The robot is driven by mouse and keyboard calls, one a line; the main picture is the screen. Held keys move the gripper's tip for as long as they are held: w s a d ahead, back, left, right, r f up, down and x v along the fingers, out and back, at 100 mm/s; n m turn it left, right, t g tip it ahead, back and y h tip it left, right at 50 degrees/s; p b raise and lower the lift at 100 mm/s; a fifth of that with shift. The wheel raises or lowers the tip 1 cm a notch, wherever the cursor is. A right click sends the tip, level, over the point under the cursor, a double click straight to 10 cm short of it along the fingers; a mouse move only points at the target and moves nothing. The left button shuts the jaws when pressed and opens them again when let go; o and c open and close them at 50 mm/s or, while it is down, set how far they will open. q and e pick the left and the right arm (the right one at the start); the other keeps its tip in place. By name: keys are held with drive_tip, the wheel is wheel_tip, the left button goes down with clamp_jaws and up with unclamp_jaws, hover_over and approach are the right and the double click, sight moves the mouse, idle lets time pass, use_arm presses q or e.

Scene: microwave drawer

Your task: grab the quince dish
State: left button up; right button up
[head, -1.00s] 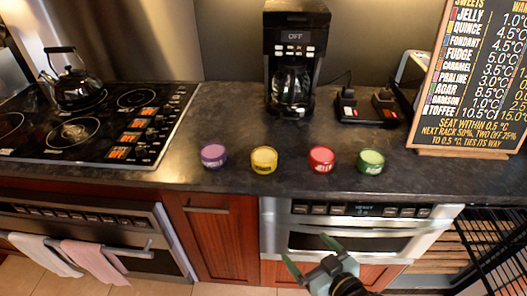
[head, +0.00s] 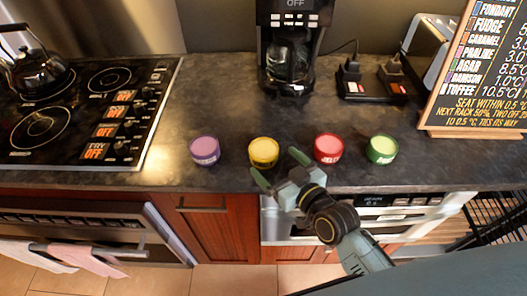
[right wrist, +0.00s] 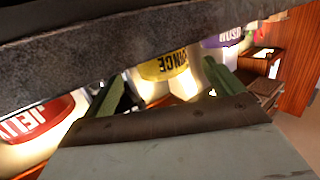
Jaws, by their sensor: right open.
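The quince dish (head: 264,152) is a small round yellow dish on the dark counter, second from the left in a row. Its yellow label shows between my right gripper's fingers in the right wrist view (right wrist: 165,66). My right gripper (head: 277,168) is open, with green fingers pointing at the dish from the counter's front side. The fingertips are close to the dish; I cannot tell whether they touch it. The fingers also show in the right wrist view (right wrist: 163,82), with nothing gripped. My left gripper is not in view.
A purple dish (head: 205,150) stands left of the quince dish. A red jelly dish (head: 328,148) and a green dish (head: 382,149) stand to its right. Behind are a coffee maker (head: 290,55) and a price board (head: 480,80). The stove (head: 85,110) is at the left.

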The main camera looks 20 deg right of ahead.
sight(264, 148)
drive_tip(key=shift+w+a, duration=0.1)
drive_tip(key=shift+w, duration=0.25)
drive_tip(key=shift+w+a, duration=0.3)
drive_tip(key=shift+w, duration=0.4)
drive_tip(key=x, duration=0.3)
drive_tip(key=shift+w+a+r, duration=0.1)
drive_tip(key=shift+w+a, duration=0.05)
drive_tip(key=shift+w, duration=0.25)
drive_tip(key=shift+c, duration=0.5)
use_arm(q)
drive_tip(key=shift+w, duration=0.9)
use_arm(e)
drive_tip(key=c, duration=1.1)
